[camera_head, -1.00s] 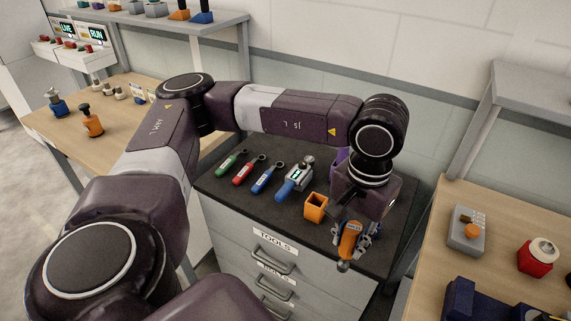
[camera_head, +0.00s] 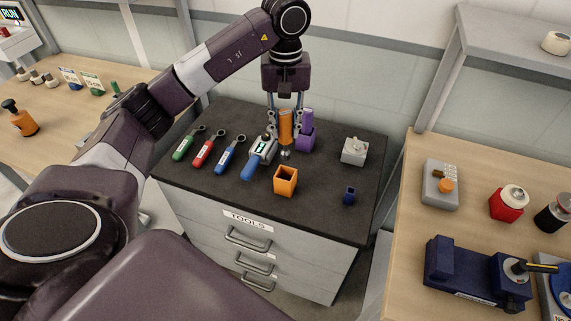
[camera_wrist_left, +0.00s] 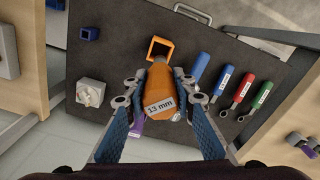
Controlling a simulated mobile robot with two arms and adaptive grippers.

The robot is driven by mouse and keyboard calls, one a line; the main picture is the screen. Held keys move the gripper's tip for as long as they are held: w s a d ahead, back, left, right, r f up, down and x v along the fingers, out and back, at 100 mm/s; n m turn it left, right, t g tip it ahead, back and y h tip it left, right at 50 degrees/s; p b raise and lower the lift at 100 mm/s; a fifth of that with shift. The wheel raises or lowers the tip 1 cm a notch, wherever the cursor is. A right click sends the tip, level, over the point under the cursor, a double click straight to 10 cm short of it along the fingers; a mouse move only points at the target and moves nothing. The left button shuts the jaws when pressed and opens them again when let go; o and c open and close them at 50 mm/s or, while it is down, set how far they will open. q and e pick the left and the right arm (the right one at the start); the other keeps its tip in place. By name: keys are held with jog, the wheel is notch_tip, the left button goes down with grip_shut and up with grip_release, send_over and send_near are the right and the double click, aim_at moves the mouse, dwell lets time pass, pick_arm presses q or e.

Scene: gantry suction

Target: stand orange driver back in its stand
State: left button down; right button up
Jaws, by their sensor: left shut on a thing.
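The orange driver (camera_head: 286,124) is held between the fingers of my left gripper (camera_head: 285,136), handle up and shaft down, roughly upright. In the left wrist view the driver (camera_wrist_left: 160,92) shows a "13 mm" label between the blue fingers of the gripper (camera_wrist_left: 160,88). The orange stand (camera_head: 285,181) is a square, open-topped holder on the dark cabinet top, and it looks empty. The driver is behind the stand in the head view, apart from it. The stand also shows beyond the driver in the left wrist view (camera_wrist_left: 160,42). My right gripper is not in view.
A blue-handled tool (camera_head: 257,160) and several wrenches (camera_head: 204,152) lie to the left. A small blue holder (camera_head: 349,195) and a white block (camera_head: 355,151) are at the right.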

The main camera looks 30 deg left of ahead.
aim_at(285, 153)
pick_arm(q)
jog(key=f+p, duration=0.1)
jog(key=f, duration=0.3)
jog(key=shift+s+f, duration=0.1)
jog(key=shift+s, duration=0.1)
notch_tip(285, 153, down, 4)
jog(key=shift+w+f+p, duration=0.1)
jog(key=shift+f+p, duration=0.05)
jog(key=shift+p, duration=0.35)
jog(key=shift+f, duration=0.55)
notch_tip(285, 153, down, 3)
jog(key=shift+f+p, duration=0.1)
jog(key=shift+p, duration=0.4)
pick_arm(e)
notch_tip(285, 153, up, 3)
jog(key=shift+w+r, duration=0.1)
pick_arm(q)
jog(key=shift+f, duration=0.15)
jog(key=c, duration=1.7)
grip_release()
jog(key=shift+o, duration=0.4)
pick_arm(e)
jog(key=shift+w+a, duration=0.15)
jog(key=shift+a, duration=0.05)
